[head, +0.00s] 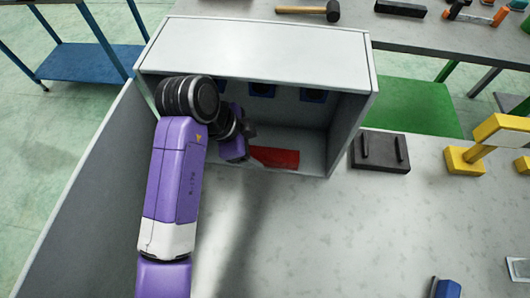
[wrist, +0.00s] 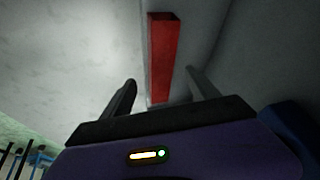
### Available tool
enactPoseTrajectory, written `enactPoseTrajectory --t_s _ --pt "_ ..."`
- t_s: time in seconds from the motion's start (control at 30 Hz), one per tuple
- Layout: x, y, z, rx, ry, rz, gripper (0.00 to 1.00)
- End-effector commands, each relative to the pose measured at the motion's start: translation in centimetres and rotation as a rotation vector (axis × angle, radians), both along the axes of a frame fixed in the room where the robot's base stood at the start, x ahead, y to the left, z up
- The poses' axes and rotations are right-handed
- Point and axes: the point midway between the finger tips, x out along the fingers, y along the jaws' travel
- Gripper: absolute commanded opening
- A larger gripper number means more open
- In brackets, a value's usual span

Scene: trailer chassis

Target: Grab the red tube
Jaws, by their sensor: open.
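The red tube (head: 274,157) lies on the floor of an open-fronted grey box (head: 258,52), near its front edge in the head view. In the wrist view the red tube (wrist: 162,58) is a long square-sided bar, pointing away from my gripper. My gripper (wrist: 160,88) is open, with one dark finger on each side of the tube's near end. No contact between the fingers and the tube can be made out. In the head view my arm reaches into the box from the left, and it hides the fingertips and perhaps the tube's left end.
The box has a roof and side walls close around my gripper, with dark blue fittings (head: 262,90) on its back wall. A dark block with two bars (head: 380,152) and a yellow part (head: 486,146) stand to the right. The grey surface in front is mostly clear.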

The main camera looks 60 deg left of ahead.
Motion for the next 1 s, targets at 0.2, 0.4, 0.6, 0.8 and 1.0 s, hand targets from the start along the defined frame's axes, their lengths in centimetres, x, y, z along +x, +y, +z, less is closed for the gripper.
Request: enactPoseTrajectory --t_s 0.2,0.4,0.6,0.8,1.0 --pt "0.9 -0.2 -1.5 -0.002 0.002 0.0 0.7" --pt "2.1 -0.3 -4.1 0.0 0.001 0.0 0.7" --pt "2.5 -0.3 -4.9 0.001 0.0 -0.001 0.7" --pt "2.4 -0.3 -4.9 0.001 0.0 -0.001 0.58" --pt "2.4 -0.3 -4.9 0.001 0.0 0.0 0.18"
